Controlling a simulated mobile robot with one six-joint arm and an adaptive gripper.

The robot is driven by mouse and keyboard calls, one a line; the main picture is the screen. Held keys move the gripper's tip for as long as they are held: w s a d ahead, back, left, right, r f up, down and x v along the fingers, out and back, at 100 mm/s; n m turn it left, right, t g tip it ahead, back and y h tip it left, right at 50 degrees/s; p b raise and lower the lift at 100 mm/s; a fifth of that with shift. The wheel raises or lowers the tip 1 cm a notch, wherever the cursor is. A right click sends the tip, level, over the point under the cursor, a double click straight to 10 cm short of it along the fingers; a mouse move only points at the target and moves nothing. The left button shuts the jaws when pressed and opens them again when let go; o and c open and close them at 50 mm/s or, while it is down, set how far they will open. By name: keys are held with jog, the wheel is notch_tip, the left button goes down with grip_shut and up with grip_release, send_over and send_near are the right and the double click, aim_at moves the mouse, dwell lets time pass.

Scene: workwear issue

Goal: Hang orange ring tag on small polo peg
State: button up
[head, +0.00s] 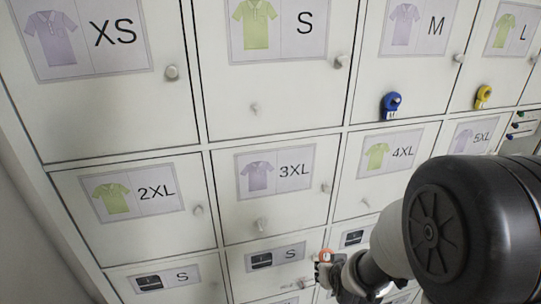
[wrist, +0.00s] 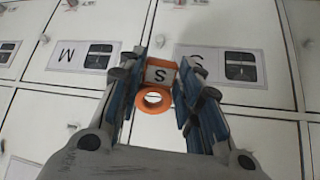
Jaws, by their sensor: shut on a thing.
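The orange ring tag (wrist: 153,101) is between the fingers of my gripper (wrist: 158,88) in the wrist view. It has an orange ring and a block with a white face marked S. In the head view the tag (head: 326,256) shows small at the tip of my gripper (head: 328,268), low and right of centre. The small polo door (head: 290,85) is at top centre, with a green polo picture and an S. Its bare peg (head: 254,108) sticks out low on the door, well above and left of my gripper.
A blue ring tag (head: 391,106) hangs on the M door and a yellow one (head: 483,97) on the L door. Knobs (head: 341,61) stick out from the doors. The 3XL door (head: 305,215) has a bare peg (head: 262,224). Another S label (head: 275,257) shows a dark garment.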

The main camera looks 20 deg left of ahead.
jog(key=s+a+r+n+t+y+p, duration=0.1)
jog(key=s+a+r+t+y+p, duration=0.3)
jog(key=r, duration=0.9)
jog(key=w+a+r+n+t+y+p, duration=0.1)
jog(key=a+r+p, duration=0.35)
jog(key=r, duration=0.75)
jog(key=s+a+r+n+t+y+p, duration=0.1)
jog(key=s+a+r+t+y+p, duration=0.15)
jog(key=a+r, duration=0.7)
jog(key=shift+w+a+r+p, duration=0.15)
jog(key=shift+w+r+p, duration=0.35)
jog(key=shift+w, duration=0.75)
jog(key=shift+w+a+r+p, duration=0.2)
jog(key=shift+w+r+p, duration=0.25)
jog(key=shift+w, duration=0.75)
jog(key=shift+w+a+r+p, duration=0.15)
jog(key=shift+w+r+p, duration=0.35)
jog(key=shift+w, duration=0.75)
jog(key=shift+w+a+f+b, duration=0.25)
jog(key=shift+w+f+b, duration=0.15)
jog(key=shift+b, duration=0.65)
jog(key=shift+r+b, duration=0.15)
jog(key=shift+b, duration=0.15)
jog(key=shift+c, duration=0.8)
jog(key=o, duration=1)
